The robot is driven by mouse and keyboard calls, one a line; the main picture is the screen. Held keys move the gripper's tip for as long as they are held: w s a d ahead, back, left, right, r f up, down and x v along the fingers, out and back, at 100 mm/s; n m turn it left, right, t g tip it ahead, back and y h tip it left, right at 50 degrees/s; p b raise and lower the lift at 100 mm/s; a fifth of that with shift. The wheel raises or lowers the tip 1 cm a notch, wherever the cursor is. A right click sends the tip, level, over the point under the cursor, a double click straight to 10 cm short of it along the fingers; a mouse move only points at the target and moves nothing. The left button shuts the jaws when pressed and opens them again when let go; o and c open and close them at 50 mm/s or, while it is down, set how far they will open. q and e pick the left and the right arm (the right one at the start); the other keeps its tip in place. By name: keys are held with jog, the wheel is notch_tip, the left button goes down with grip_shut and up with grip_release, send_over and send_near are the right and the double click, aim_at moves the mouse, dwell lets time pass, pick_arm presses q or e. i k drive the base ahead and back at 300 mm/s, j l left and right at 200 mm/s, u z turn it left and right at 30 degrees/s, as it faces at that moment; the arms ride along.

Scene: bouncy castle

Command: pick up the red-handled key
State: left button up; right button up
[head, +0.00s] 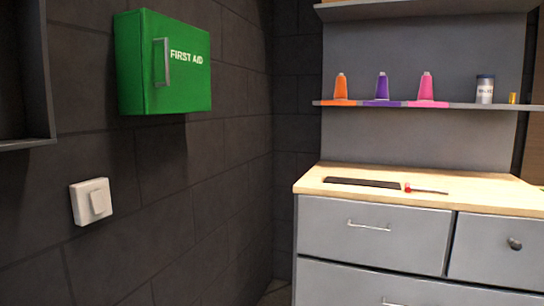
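A small item with a red handle (408,187) and a thin dark shaft lies flat on the light wooden countertop (330,172). Its handle is at the left and its shaft points right. It looks like a screwdriver or a key; it is too small to tell which. Neither of my grippers shows in the head view.
A flat black strip (362,182) lies left of the item. Grey drawers (372,232) are below the countertop. A shelf (455,106) above holds orange, purple and pink bottles and a can (485,91). A green first aid box (165,64) hangs on the left wall.

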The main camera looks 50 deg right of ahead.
aim_at(409, 188)
jog(key=z, duration=2.65)
jog(key=i+z, duration=0.1)
